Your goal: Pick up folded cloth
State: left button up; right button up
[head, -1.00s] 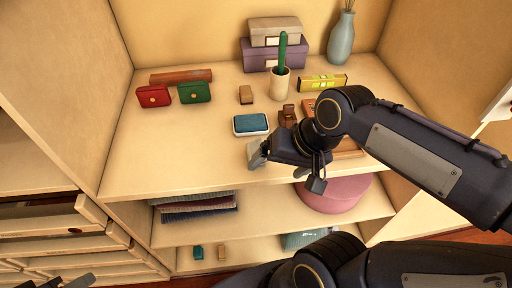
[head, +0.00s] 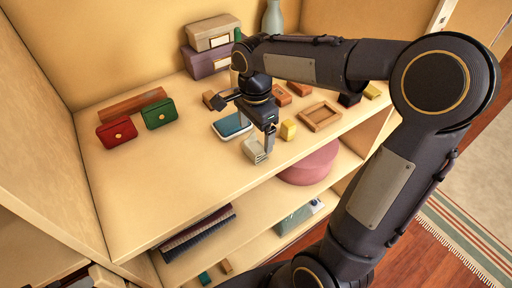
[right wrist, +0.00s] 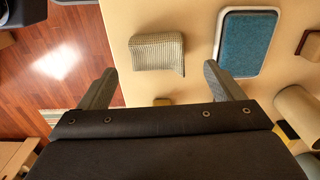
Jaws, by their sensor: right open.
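A small folded cloth (head: 254,151), pale grey-beige and ribbed, lies near the front edge of the top shelf. It also shows in the right wrist view (right wrist: 157,53), ahead of the fingers. My right gripper (head: 249,124) is open and empty above the shelf at the cloth. In the right wrist view its two fingers (right wrist: 158,80) are spread wide, and the cloth lies beyond the tips, between their lines. In the head view one finger partly overlaps the cloth; contact cannot be told. Only a dark sliver, seemingly of my left gripper (head: 60,284), shows at the bottom left.
A blue-topped white case (head: 231,125) lies close behind the cloth. A yellow block (head: 289,130) and a wooden frame (head: 320,116) are to the right. Red (head: 117,132) and green (head: 159,113) purses stand at left. Bare shelf lies left of the cloth.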

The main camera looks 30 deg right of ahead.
aim_at(255, 140)
jog(key=f, duration=0.4)
jog(key=shift+s+a+f, duration=0.15)
jog(key=shift+s+f, duration=0.05)
jog(key=shift+f, duration=0.15)
jog(key=c, duration=1.1)
jog(key=shift+r, duration=0.15)
